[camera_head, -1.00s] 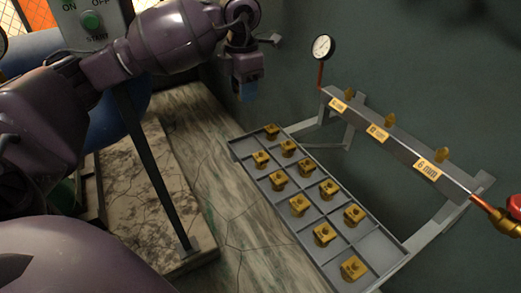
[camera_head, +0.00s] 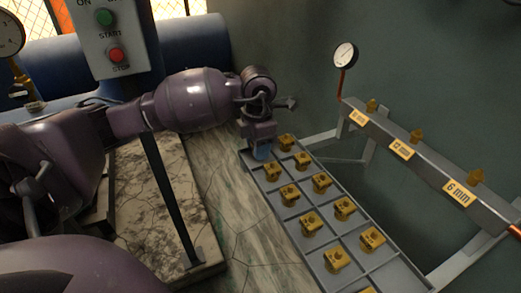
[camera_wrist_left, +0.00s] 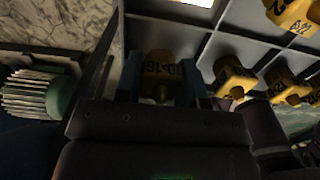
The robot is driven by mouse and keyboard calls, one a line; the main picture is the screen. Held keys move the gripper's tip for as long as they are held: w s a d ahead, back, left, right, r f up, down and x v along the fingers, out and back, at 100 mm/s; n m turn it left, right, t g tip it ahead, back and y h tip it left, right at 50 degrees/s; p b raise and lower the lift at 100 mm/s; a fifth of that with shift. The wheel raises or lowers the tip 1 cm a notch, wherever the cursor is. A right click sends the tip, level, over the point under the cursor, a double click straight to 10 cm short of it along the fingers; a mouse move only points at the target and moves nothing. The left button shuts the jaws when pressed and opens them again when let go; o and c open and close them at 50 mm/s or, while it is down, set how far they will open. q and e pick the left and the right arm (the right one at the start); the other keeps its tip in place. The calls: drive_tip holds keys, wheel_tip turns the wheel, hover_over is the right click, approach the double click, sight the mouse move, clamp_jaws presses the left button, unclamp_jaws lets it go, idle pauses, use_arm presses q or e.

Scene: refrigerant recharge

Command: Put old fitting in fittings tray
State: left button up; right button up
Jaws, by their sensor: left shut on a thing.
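My left gripper (camera_head: 262,153) is at the far left corner of the grey fittings tray (camera_head: 276,203), over or in the end compartment. In the left wrist view its fingers (camera_wrist_left: 160,85) are shut on a yellow-brass fitting (camera_wrist_left: 160,68) with dark lettering on its face. My right gripper is not in view.
A grey rail (camera_head: 420,160) with yellow size labels, brass pieces and a pressure gauge (camera_head: 345,56) runs right of the tray. The marbled floor (camera_head: 225,225) left of the tray is clear.

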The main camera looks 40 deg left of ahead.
use_arm(q)
drive_tip(key=shift+f, duration=0.55)
drive_tip(key=shift+r, duration=0.15)
drive_tip(key=shift+f, duration=0.25)
drive_tip(key=o, duration=0.7)
drive_tip(key=shift+r, duration=0.2)
wheel_tip(320, 180, up, 12)
drive_tip(key=p, duration=0.2)
drive_tip(key=shift+p, duration=0.35)
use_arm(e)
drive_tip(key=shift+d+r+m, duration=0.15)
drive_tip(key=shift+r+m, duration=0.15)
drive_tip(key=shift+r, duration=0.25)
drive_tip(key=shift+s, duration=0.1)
